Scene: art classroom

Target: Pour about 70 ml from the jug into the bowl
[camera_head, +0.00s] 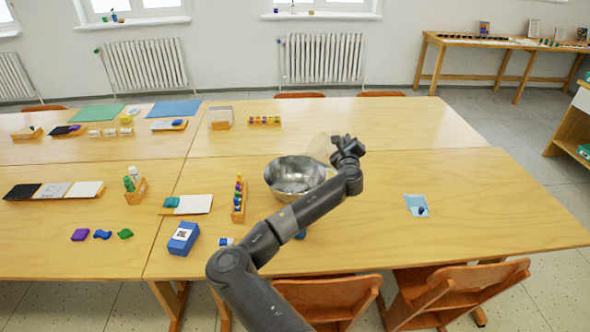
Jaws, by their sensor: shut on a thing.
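The bowl (281,182) is a shiny metal bowl on the wooden table, near the middle of the view. The jug (321,149) is pale and see-through, at the bowl's upper right. It looks tilted toward the bowl, with its lower edge over or behind the bowl's right rim. My gripper (342,152) is shut on the jug from its right side. My arm comes up from the bottom and hides the bowl's lower right edge. Liquid in the jug or bowl is too unclear to tell.
A rack of coloured pieces (239,200) stands just left of the bowl. A blue box (183,238) and a white card (198,204) lie further left. A light blue packet (416,205) lies on the right. The table (480,200) is mostly clear there. Chairs (455,290) stand at the front edge.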

